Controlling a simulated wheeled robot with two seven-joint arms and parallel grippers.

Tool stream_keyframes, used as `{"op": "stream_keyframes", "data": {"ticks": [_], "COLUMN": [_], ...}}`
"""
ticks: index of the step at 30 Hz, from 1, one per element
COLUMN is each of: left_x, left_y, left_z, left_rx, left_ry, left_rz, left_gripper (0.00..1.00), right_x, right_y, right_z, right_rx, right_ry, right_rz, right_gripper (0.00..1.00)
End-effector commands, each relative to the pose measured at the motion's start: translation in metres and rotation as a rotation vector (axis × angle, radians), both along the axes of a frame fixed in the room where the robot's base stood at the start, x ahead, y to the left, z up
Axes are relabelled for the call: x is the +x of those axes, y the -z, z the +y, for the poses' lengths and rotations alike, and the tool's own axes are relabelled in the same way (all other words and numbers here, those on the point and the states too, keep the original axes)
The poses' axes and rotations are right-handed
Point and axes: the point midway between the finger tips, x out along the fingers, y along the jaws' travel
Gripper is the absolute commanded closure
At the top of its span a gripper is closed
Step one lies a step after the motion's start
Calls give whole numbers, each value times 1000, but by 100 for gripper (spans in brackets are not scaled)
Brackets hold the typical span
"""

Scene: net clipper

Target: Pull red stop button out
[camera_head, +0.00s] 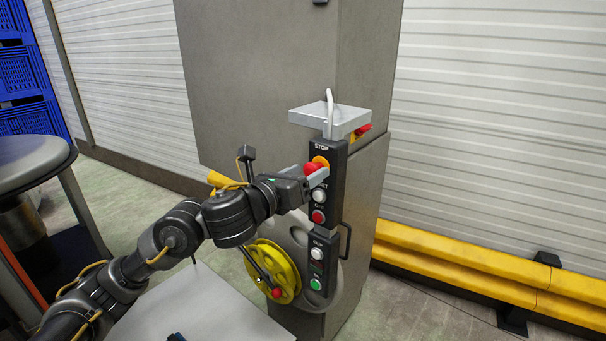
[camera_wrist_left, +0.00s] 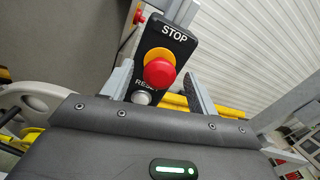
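The red stop button (camera_head: 312,168) sits on a yellow ring near the top of a black control panel (camera_head: 325,213), under the word STOP. In the left wrist view the red button (camera_wrist_left: 159,72) faces the camera in front of the yellow ring. My left gripper (camera_head: 317,174) is at the button. In the left wrist view the fingers of my left gripper (camera_wrist_left: 158,88) are apart, one on each side of the button. Gaps show between fingers and button, so it is not gripped. My right gripper is not in view.
A white button (camera_head: 318,195) and another red button (camera_head: 318,216) sit below the stop button. A grey shelf (camera_head: 330,119) is above the panel. A yellow wheel (camera_head: 275,272) is below my left arm. A yellow barrier (camera_head: 470,269) runs along the right.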

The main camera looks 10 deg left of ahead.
Motion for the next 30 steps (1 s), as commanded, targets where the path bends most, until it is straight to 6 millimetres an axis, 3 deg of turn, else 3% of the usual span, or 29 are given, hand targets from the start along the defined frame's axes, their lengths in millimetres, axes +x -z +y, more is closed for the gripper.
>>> {"op": "stream_keyframes", "data": {"ticks": [8, 20, 24, 30], "left_x": [-6, -78, -88, -97], "left_y": [-1, -2, -2, -1], "left_z": [3, 39, 43, 48], "left_rx": [0, 3, 0, -1], "left_ry": [0, 0, 3, 0], "left_rz": [-3, -3, 3, 0], "left_gripper": [41, 41, 41, 41], "right_x": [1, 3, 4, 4], "right_y": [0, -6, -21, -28], "right_z": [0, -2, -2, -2], "right_rx": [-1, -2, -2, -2], "right_ry": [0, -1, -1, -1], "right_rz": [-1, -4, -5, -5], "right_gripper": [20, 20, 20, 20]}}
